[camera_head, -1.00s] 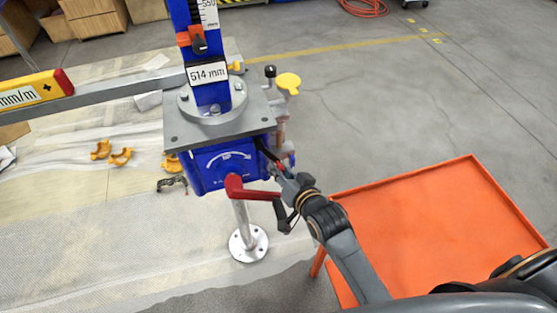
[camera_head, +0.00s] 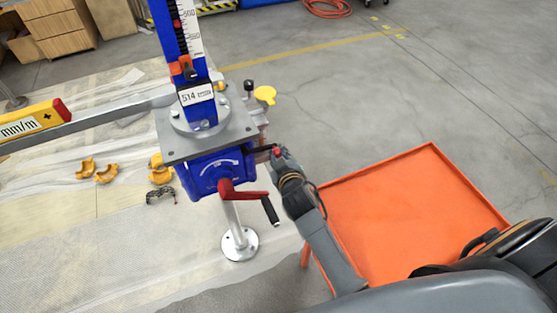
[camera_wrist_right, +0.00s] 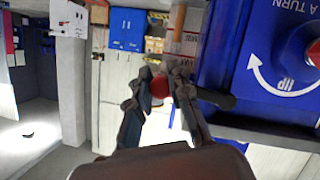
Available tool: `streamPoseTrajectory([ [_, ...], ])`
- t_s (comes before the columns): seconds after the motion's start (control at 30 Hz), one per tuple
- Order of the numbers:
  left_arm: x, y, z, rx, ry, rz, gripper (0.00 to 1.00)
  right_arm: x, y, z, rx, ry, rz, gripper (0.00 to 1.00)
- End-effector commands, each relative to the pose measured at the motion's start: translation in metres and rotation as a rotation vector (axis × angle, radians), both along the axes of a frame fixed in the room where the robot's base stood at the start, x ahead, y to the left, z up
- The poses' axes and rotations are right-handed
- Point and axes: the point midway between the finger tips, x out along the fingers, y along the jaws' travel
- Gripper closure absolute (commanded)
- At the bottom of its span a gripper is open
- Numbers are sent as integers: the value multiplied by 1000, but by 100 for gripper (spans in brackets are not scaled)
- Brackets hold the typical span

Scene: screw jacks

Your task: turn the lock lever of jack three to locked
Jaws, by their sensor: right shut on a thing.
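The blue jack (camera_head: 211,177) stands mid-left in the head view, its plate reading 514. The dark lock lever (camera_head: 258,150) juts right from the jack's side, roughly level, with a red knob at its tip. In the wrist view the red knob (camera_wrist_right: 158,86) sits between my fingertips and the dark lever (camera_wrist_right: 214,98) runs right toward the blue housing. My right gripper (camera_head: 278,153) is shut on the knob end; it also shows in the wrist view (camera_wrist_right: 160,88). I cannot read any lock marking. My left gripper is not in view.
A red crank (camera_head: 242,194) with a black grip hangs on the jack's front, close left of my right arm. An orange tray table (camera_head: 415,190) stands at right. A yellow level (camera_head: 35,118) lies on the beam at left. Yellow clamps (camera_head: 100,172) lie on the floor sheet.

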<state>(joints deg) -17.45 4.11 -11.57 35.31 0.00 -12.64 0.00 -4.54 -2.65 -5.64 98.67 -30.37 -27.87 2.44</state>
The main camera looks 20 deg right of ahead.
Motion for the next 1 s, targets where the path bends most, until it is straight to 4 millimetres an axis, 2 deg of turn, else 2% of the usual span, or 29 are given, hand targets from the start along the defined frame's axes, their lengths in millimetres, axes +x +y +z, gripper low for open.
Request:
streamPoseTrajectory([
  [0.03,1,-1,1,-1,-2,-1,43,2,4,7,-23,-11,6,100],
  [0.4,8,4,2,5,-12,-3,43,2,4,19,-180,-15,8,100],
  [0.97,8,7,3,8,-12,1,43,3,4,25,-206,-24,8,100],
  [1.0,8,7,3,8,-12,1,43,3,4,25,-206,-24,8,73],
])
